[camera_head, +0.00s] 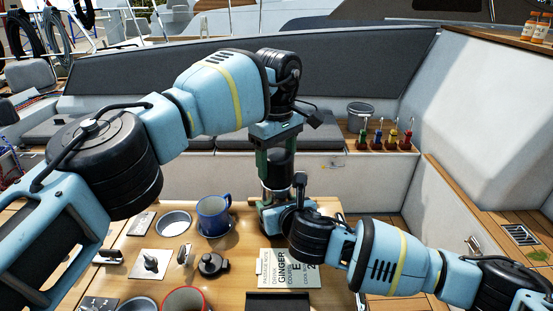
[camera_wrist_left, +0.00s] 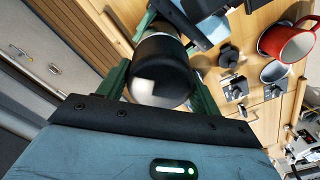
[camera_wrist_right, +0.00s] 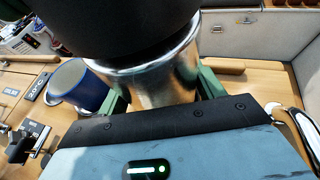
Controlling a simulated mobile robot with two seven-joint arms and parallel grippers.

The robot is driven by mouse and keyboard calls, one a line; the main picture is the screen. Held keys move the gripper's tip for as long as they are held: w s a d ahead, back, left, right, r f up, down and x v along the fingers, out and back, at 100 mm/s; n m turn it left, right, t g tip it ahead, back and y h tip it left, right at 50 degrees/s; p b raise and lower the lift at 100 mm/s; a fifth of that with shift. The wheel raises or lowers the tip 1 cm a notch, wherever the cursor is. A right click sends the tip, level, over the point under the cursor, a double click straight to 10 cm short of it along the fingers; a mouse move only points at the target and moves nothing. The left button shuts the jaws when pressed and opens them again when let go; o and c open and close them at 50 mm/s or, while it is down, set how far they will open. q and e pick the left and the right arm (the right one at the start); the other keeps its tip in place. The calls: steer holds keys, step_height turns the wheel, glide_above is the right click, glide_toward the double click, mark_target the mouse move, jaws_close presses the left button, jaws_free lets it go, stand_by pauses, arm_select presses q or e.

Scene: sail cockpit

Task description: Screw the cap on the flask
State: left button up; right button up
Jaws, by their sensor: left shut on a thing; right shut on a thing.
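The flask (camera_head: 275,193) is a shiny steel cylinder standing upright at the table's far edge. Its steel body fills the middle of the right wrist view (camera_wrist_right: 160,80). The wide black cap (camera_head: 277,163) is over its top, with no clear gap visible; I cannot tell whether the threads are engaged. My left gripper (camera_head: 277,155) comes from above, its green fingers shut on the sides of the cap, which also shows in the left wrist view (camera_wrist_left: 160,75). My right gripper (camera_wrist_right: 160,92) is shut around the steel body below the cap; its fingertips are mostly hidden in the head view.
A blue mug (camera_head: 213,216), a red mug (camera_head: 185,300), a dark stopper-like piece (camera_head: 212,264) and metal fittings stand on the left of the wooden table. A printed card (camera_head: 288,270) lies in front. A grey pot (camera_head: 359,115) and colored-handled items (camera_head: 392,138) are on the bench behind.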

arm_select(q)
steer(key=m, duration=0.6)
steer(key=shift+d+r, duration=0.1)
steer(key=shift+d, duration=0.05)
steer(key=m, duration=0.7)
steer(key=o, duration=1.1)
steer(key=shift+c, duration=0.2)
steer(key=shift+r, duration=2.1)
steer(key=shift+c, duration=0.5)
